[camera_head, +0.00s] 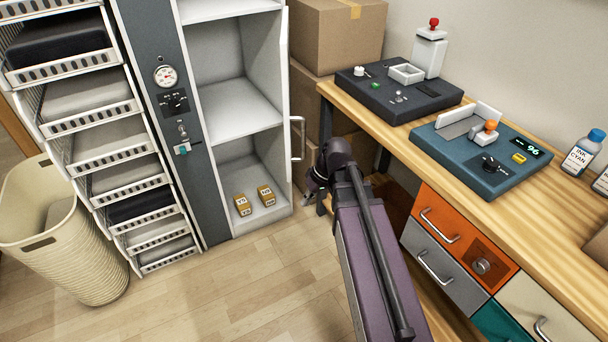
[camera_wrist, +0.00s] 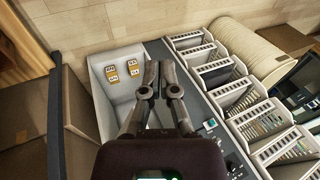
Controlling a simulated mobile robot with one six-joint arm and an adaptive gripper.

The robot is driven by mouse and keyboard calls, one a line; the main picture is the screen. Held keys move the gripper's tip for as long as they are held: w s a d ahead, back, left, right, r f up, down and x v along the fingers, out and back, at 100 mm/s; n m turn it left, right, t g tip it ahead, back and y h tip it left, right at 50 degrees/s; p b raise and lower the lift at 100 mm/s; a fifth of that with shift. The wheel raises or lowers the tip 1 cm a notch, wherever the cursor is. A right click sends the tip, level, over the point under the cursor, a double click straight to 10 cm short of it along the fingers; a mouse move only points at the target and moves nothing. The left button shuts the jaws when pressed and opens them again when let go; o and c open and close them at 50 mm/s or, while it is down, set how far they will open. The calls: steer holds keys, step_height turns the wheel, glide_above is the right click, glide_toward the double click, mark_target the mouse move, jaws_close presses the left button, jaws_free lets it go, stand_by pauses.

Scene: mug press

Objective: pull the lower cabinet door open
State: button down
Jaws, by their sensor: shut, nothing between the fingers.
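The lower cabinet door (camera_head: 284,110) is white and stands swung open at the right side of the grey and white cabinet, seen nearly edge-on in the head view. Its metal bar handle (camera_head: 298,138) is on the right-hand face. The open compartment (camera_head: 225,175) shows shelves and two small yellow labelled boxes (camera_head: 254,199) on its floor. My gripper (camera_head: 313,188) is low, just right of the door in the head view, partly hidden by my arm. In the wrist view my gripper (camera_wrist: 158,78) is shut and empty, in front of the open compartment (camera_wrist: 116,88). I see no grip on the handle.
A wooden workbench (camera_head: 375,118) with devices and drawers stands right of my arm. Cardboard boxes (camera_head: 335,35) are stacked behind the door. White racks of trays (camera_head: 90,110) and a beige bin (camera_head: 62,230) stand left. The wooden floor in front is clear.

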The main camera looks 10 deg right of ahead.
steer(key=shift+s+d+f+m+h, duration=0.3)
steer(key=shift+s+m+h, duration=0.35)
steer(key=shift+s+h, duration=0.25)
steer(key=shift+s+d+f+m+h, duration=0.25)
steer(key=shift+s+m+h, duration=0.45)
steer(key=shift+s, duration=0.25)
steer(key=shift+s+d+f+m+h, duration=0.3)
steer(key=shift+s+m+h, duration=0.25)
steer(key=shift+s+h, duration=0.35)
steer(key=shift+s, duration=0.2)
